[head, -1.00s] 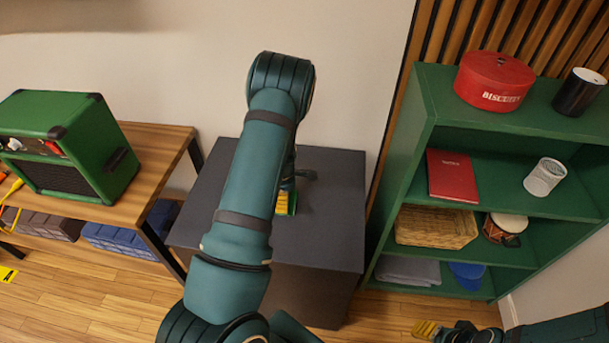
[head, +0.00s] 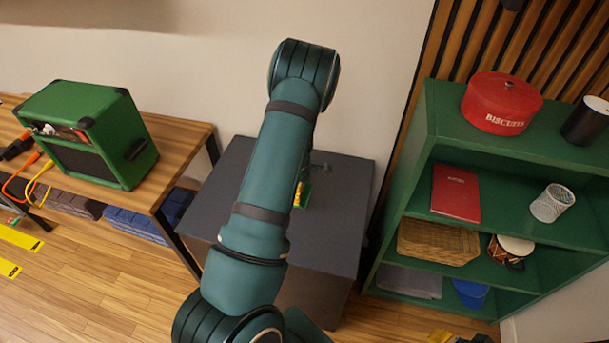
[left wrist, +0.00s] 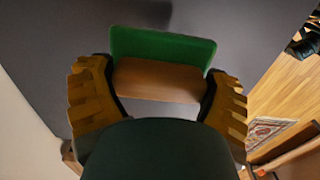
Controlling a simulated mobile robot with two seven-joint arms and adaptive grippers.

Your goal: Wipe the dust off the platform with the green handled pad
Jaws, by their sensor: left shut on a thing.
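The platform (head: 340,200) is a dark grey block with a flat top, standing against the wall. The pad (left wrist: 160,47) has a green part and a brown part, and sits between the yellow fingers of my left gripper (left wrist: 157,92), which is shut on it. In the head view my left forearm covers much of the platform; only a bit of the green pad (head: 306,196) shows beside it, over the platform top. I cannot tell whether the pad touches the surface. My right gripper (head: 440,337) is barely in view at the bottom edge.
A green amplifier (head: 95,130) stands on a wooden bench (head: 175,150) left of the platform. A green shelf (head: 430,125) with a red biscuit tin (head: 500,105) and other goods stands to the right. Wooden floor lies in front.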

